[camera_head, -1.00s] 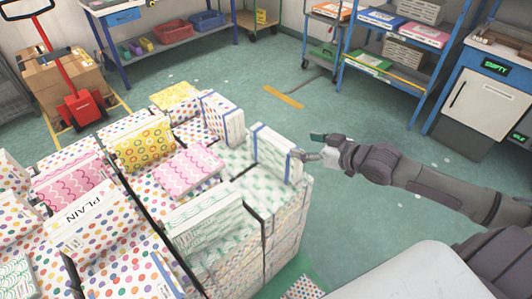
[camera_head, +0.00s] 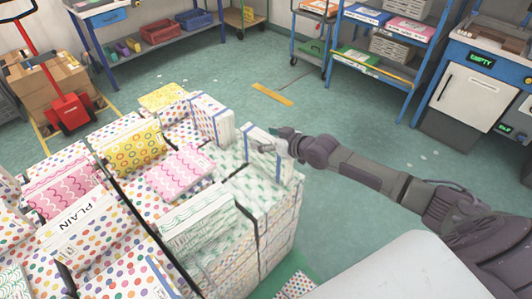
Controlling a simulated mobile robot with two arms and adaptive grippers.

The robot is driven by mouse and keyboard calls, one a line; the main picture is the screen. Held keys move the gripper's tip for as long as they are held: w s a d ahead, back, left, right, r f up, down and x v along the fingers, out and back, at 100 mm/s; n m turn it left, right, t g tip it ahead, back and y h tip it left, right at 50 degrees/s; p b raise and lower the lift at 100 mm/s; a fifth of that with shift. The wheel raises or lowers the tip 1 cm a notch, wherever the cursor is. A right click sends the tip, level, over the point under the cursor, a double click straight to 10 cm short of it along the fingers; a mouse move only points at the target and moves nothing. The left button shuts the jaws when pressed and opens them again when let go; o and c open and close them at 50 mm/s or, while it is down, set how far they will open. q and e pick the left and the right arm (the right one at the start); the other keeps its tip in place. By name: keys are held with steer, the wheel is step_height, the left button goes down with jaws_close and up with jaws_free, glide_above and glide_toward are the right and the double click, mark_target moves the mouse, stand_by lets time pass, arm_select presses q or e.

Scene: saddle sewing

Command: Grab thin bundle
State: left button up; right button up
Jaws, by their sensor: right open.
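A thin white bundle with green print and a blue band (camera_head: 254,150) stands upright on the right end of a large stack of patterned packs (camera_head: 272,222). My right gripper (camera_head: 279,143) is at the upper right end of this bundle, and its fingers overlap the bundle in the picture. It is open; the fingers are small, so I cannot tell whether they touch the bundle or straddle it. A second upright bundle with blue bands (camera_head: 212,119) stands just behind and to the left. My left gripper is not in view.
A blue shelf rack (camera_head: 376,70) and a cabinet with an "EMPTY" display (camera_head: 482,62) stand at the back right.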

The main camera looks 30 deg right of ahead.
steer(key=shift+w, duration=0.15)
steer(key=shift+c, duration=1.2)
jaws_close()
steer(key=shift+r, duration=0.1)
steer(key=shift+r, duration=0.1)
